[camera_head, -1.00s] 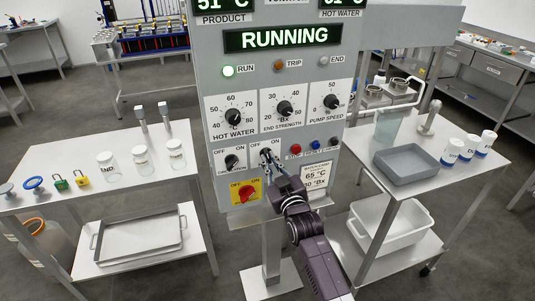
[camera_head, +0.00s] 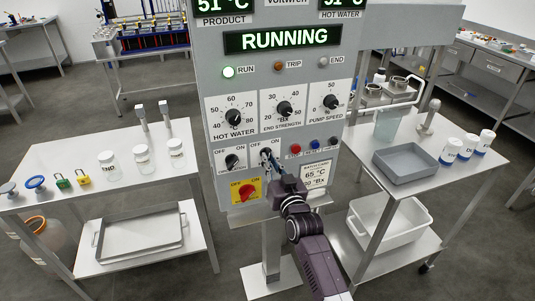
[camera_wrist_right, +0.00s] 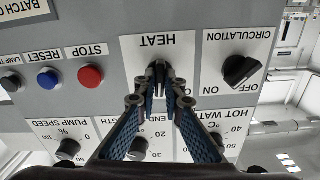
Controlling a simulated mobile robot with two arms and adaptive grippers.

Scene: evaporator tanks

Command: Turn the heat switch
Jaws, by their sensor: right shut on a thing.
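The heat switch is a black knob (camera_wrist_right: 158,72) on a white plate marked HEAT, upside down in the right wrist view. In the head view its plate (camera_head: 254,156) sits low on the grey control panel, right of the circulation switch (camera_head: 233,161). My right gripper (camera_head: 268,158) reaches up to it from below right. In the right wrist view my right gripper (camera_wrist_right: 160,90) is shut on the heat knob, with a fingertip on either side. The fingers partly hide the knob, and its exact angle is hard to tell. My left gripper is not in view.
A red main switch (camera_head: 246,191) sits below, and the red stop button (camera_head: 295,149) is close on the right. Side tables (camera_head: 100,190) stand left and right.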

